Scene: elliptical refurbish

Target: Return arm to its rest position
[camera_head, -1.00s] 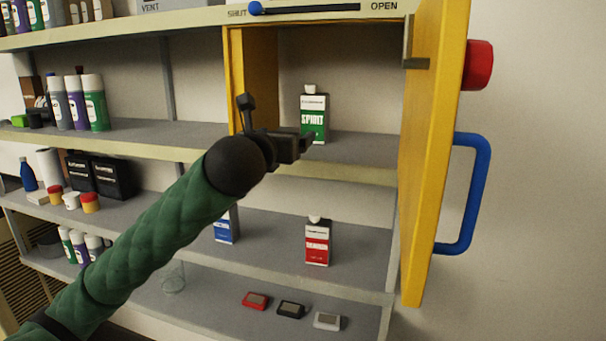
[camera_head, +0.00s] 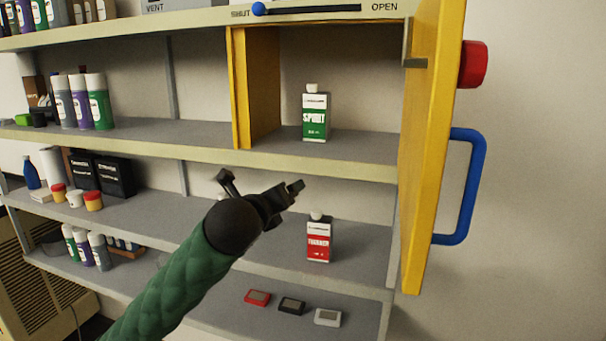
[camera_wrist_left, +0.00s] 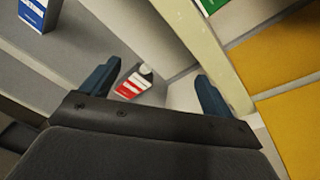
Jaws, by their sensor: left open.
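My left arm, in a green padded sleeve, comes up from the bottom of the head view. Its gripper (camera_head: 262,192) is in front of the shelves, level with the space below the cabinet shelf. In the left wrist view the two blue fingers (camera_wrist_left: 156,85) are wide apart with nothing between them in grip. A red and white thinner can (camera_wrist_left: 134,82) shows beyond the fingers. In the head view that can (camera_head: 319,240) stands upright on the lower shelf, apart from the gripper. My right gripper is not in view.
A green and white spirit can (camera_head: 315,116) stands in the open yellow cabinet. Its yellow door (camera_head: 430,150) with blue handle (camera_head: 470,190) swings out at right. Small red, black and grey devices (camera_head: 291,305) lie on the bottom shelf. A blue-labelled can (camera_wrist_left: 33,12) shows in the wrist view.

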